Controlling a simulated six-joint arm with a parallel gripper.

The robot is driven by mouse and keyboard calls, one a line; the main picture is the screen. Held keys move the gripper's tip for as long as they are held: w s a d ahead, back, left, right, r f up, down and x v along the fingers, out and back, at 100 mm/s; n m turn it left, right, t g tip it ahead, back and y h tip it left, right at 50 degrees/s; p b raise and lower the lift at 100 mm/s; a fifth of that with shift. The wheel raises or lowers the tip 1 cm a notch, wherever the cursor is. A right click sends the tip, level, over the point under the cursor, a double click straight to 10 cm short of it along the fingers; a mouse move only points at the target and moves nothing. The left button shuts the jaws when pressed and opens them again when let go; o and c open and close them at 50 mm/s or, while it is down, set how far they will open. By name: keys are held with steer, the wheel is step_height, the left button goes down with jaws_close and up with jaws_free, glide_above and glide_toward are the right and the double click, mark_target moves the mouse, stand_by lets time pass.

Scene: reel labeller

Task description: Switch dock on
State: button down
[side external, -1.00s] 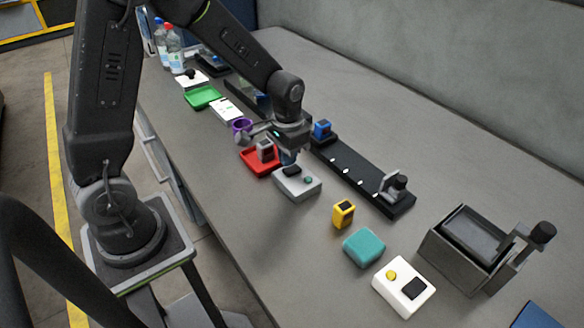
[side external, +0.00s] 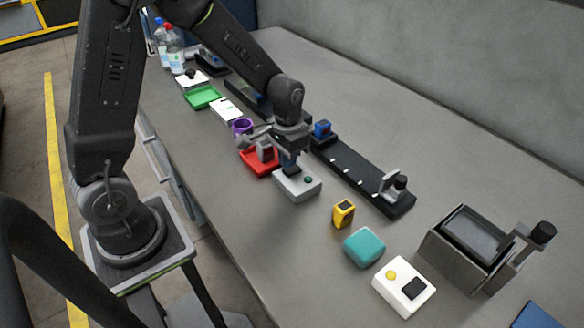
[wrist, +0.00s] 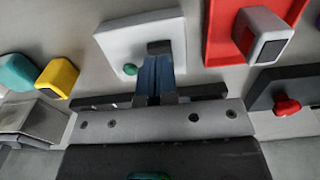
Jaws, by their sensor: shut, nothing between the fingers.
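A light grey box (side external: 298,190) with a green button (side external: 308,180) stands on the bench below my gripper (side external: 289,168). It also shows in the wrist view (wrist: 115,40), with its green button (wrist: 130,69) left of the fingers. My gripper is shut and empty. Its blue fingers (wrist: 158,70) point down onto the box top, over the black switch there, which they mostly hide. I cannot tell whether they touch it. A second box, white (side external: 393,299), has a yellow button (side external: 391,275) and a black switch (side external: 412,288). No label shows which is the dock.
A red tray (side external: 251,169) with a grey block (side external: 266,151) lies close behind the grey box. A black rail (side external: 352,174) runs alongside. A yellow block (side external: 343,214), a teal block (side external: 364,247) and a metal bin (side external: 450,258) stand nearer the camera.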

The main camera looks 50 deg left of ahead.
mark_target(288, 171)
steer(key=shift+f, duration=0.9)
stand_by(0.3)
steer(key=shift+r, duration=3.55)
steer(key=s+d+r+t, duration=0.4)
steer(key=s+r+t, duration=0.1)
steer(key=s+r, duration=0.8)
steer(key=s, duration=0.3)
steer(key=shift+d+r+t, duration=0.2)
steer(key=shift+r+t, duration=0.1)
steer(key=shift+w, duration=0.1)
